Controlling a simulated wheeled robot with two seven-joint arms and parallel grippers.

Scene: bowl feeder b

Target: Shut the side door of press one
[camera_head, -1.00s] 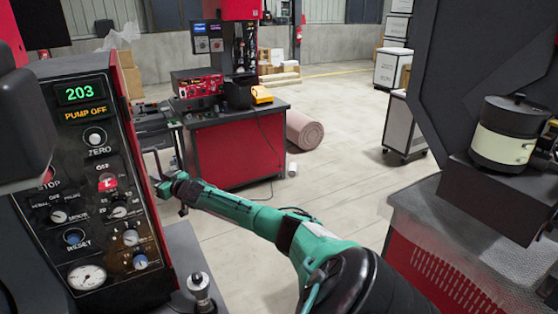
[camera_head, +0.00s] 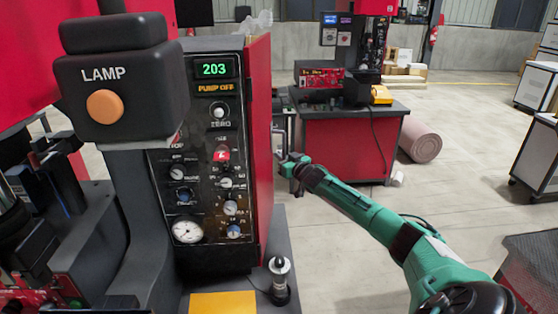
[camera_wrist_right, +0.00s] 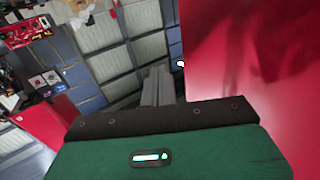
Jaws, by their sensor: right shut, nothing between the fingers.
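Press one's control cabinet (camera_head: 210,250) has a black front with a display reading 203 and PUMP OFF. A red side panel (camera_head: 259,140), which looks like the side door, runs along its right side; I cannot tell whether it is fully flush. My right gripper (camera_head: 283,160), on a green arm, is at the outer face of this panel, close to a thin grey handle-like bar (camera_head: 278,138). Contact is unclear. In the right wrist view the shut, empty fingers (camera_wrist_right: 160,85) point along a large red surface (camera_wrist_right: 255,70) on the right. My left gripper is out of view.
A black lamp box (camera_head: 115,90) with an orange button stands at the front left. A red workbench (camera_head: 350,148) and a rolled mat (camera_head: 420,142) stand behind.

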